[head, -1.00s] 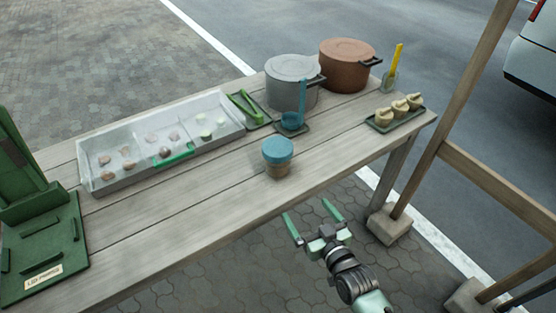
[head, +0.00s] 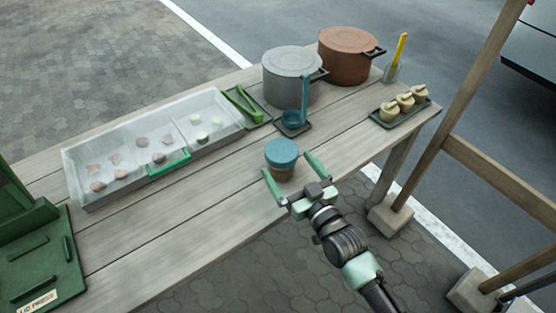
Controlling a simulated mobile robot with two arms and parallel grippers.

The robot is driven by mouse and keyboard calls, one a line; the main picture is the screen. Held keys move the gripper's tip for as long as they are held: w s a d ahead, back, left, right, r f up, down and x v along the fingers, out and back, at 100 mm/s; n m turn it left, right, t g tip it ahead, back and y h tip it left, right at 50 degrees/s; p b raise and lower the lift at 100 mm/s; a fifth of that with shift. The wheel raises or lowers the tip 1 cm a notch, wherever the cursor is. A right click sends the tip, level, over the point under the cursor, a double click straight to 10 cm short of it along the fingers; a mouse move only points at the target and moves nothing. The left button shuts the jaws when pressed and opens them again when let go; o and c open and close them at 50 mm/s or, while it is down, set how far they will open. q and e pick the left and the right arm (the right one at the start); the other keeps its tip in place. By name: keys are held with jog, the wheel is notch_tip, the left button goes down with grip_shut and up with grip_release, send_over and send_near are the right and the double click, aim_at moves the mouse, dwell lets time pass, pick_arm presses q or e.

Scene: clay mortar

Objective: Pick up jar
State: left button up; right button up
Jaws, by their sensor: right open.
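The jar (head: 281,159) stands upright on the wooden table near its front edge. It has a blue lid and a tan body, and its lower part is partly hidden by my gripper. My right gripper (head: 290,176) is open, with one green finger on the left side of the jar and the other on its right side. I cannot tell whether the fingers touch it. My left gripper is not in view.
A clear-lidded tray (head: 80,200) with several lumps lies left on the table (head: 190,235). Behind the jar are a blue ladle (head: 303,105) on a rest, a grey pot (head: 290,78) and a brown pot (head: 346,60). A green tray (head: 384,122) with small pots stands right. Wooden posts (head: 440,130) rise at the right.

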aim_at(282, 149)
jog(key=shift+w+a+r, duration=0.3)
jog(key=shift+w+r, duration=0.1)
jog(key=shift+w, duration=0.35)
jog(key=x, duration=0.4)
jog(key=shift+w+d+r+p, duration=0.1)
jog(key=shift+w+r+p, duration=0.05)
jog(key=shift+w+p, duration=0.2)
jog(key=shift+c, duration=0.3)
jog(key=c, duration=2)
